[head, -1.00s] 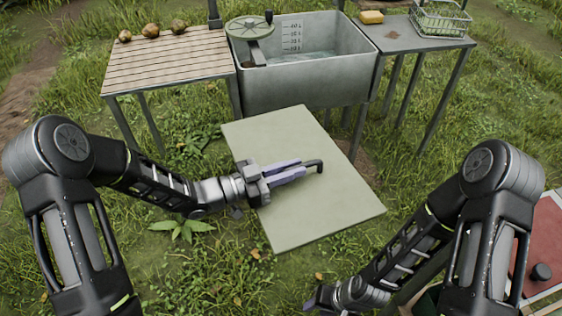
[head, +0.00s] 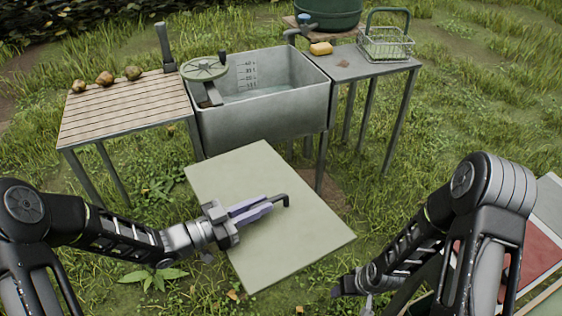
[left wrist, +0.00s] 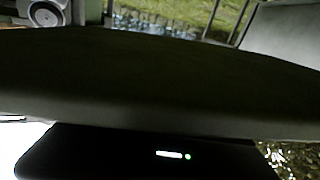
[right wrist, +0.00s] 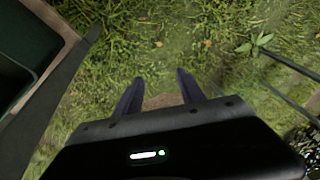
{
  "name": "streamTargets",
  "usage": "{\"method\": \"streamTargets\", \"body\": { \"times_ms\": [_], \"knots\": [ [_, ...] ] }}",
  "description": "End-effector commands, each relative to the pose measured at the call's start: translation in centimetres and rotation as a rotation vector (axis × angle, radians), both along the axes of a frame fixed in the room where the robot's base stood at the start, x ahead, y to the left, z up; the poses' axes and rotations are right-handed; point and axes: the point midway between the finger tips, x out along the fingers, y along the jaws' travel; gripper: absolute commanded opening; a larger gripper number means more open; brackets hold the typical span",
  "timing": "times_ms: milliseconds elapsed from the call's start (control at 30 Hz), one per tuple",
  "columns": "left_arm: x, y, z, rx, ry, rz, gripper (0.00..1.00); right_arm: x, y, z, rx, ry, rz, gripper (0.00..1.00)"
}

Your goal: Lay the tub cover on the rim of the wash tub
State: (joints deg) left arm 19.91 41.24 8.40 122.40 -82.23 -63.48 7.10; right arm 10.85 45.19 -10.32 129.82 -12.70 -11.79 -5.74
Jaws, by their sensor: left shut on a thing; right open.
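The tub cover (head: 300,235) is a flat pale green-grey board with a dark bent handle on top. My left gripper (head: 262,206) is shut on the handle and holds the cover tilted, in front of and below the wash tub's rim. The wash tub (head: 262,112) is a grey metal basin, open at the top, with water and a level scale inside. In the left wrist view a broad dark surface fills the middle, and the grip itself is hidden. My right gripper shows open and empty over grass in the right wrist view (right wrist: 158,88).

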Motion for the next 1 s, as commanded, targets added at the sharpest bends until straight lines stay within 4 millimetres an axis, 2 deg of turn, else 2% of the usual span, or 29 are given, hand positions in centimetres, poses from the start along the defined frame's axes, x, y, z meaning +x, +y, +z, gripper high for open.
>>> {"method": "streamTargets", "body": {
  "times_ms": [33, 167, 267, 400, 467, 500, 700, 833, 900, 1000],
  "knots": [
    [0.0, 0.0, 0.2, -0.002, -0.004, -0.001, 0.0, 2.6, -0.4, 1.2, 0.007, -0.037, -0.032, 0.47],
    [0.0, 0.0, 0.2, -0.002, -0.004, -0.001, 0.0, 9.0, -1.1, 4.9, 0.036, -0.123, -0.105, 0.47],
    [0.0, 0.0, 0.2, -0.002, -0.004, -0.001, 0.0, 13.9, -1.7, 8.8, 0.07, -0.197, -0.163, 0.47],
    [0.0, 0.0, 0.2, -0.002, -0.004, -0.001, 0.0, 20.0, -2.6, 15.4, 0.13, -0.3, -0.235, 0.47],
    [0.0, 0.0, 0.2, -0.002, -0.004, -0.001, 0.0, 22.3, -2.9, 18.6, 0.16, -0.345, -0.259, 0.47],
    [0.0, 0.0, 0.2, -0.002, -0.004, -0.001, 0.0, 23.2, -0.7, 20.4, 0.157, -0.388, -0.199, 0.47],
    [0.0, 0.0, 0.2, -0.002, -0.004, -0.001, 0.0, 27.0, 5.5, 29.5, 0.146, -0.591, -0.025, 0.47],
    [0.0, 0.0, 0.2, -0.002, -0.004, -0.001, 0.0, 28.2, 9.3, 35.2, 0.142, -0.706, 0.069, 0.47],
    [0.0, 0.0, 0.2, -0.002, -0.004, -0.001, 0.0, 27.2, 12.4, 34.9, 0.054, -0.68, 0.337, 0.47],
    [0.0, 0.0, 0.2, -0.002, -0.004, -0.001, 0.0, 25.2, 16.0, 35.0, -0.071, -0.651, 0.713, 0.47]
  ]
}}
